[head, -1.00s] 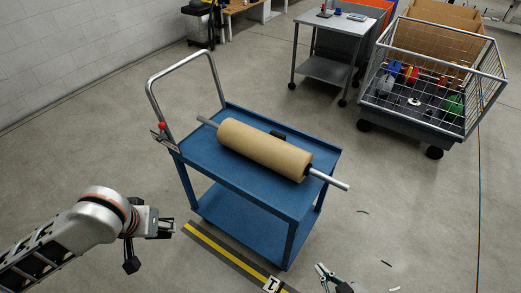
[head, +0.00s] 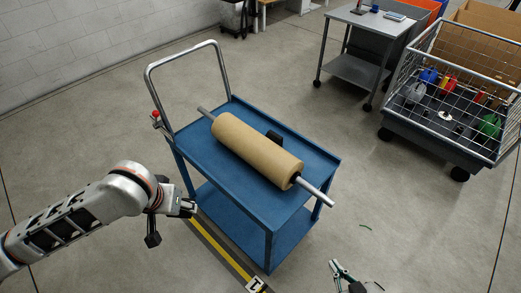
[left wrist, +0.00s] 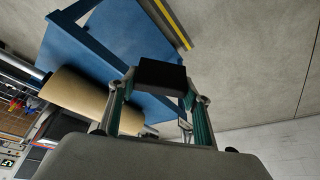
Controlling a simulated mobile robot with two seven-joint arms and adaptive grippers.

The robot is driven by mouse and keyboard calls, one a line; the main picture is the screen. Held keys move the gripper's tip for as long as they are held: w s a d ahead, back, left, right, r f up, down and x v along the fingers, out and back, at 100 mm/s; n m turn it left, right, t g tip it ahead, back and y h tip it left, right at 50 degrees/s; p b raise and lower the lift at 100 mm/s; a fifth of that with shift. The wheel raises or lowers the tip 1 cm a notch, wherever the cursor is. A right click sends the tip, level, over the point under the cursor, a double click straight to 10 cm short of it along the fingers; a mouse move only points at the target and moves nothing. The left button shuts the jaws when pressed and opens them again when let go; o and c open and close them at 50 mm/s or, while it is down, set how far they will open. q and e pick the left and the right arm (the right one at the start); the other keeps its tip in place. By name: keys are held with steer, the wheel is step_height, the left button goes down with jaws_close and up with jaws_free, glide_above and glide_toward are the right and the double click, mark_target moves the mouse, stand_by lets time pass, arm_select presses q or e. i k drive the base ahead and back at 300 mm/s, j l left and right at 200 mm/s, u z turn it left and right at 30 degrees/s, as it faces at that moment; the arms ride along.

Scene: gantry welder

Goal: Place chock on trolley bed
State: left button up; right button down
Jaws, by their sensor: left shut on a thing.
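The chock (left wrist: 162,75) is a black block. In the left wrist view it is between the fingertips of my left gripper (left wrist: 160,92), which is shut on it. In the head view my left gripper (head: 187,208) is beside the trolley's near left side, below the level of its top. The blue trolley bed (head: 222,165) carries a brown roll (head: 255,150) on a metal bar. Another black block (head: 274,137) sits on the bed against the roll's far side. My right gripper (head: 342,272) is at the bottom edge, partly cut off, apart from the trolley.
The trolley's push handle (head: 148,85) rises at its left end. The roll's bar (head: 318,194) sticks out past the bed's right end. A grey table (head: 365,20) and a wire cage cart (head: 440,140) stand to the right. Bare floor lies between them and the trolley.

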mark_target(239, 171)
steer(key=i+l, duration=0.1)
steer(key=l, duration=0.75)
steer(key=i+l, duration=0.15)
steer(key=l, duration=0.25)
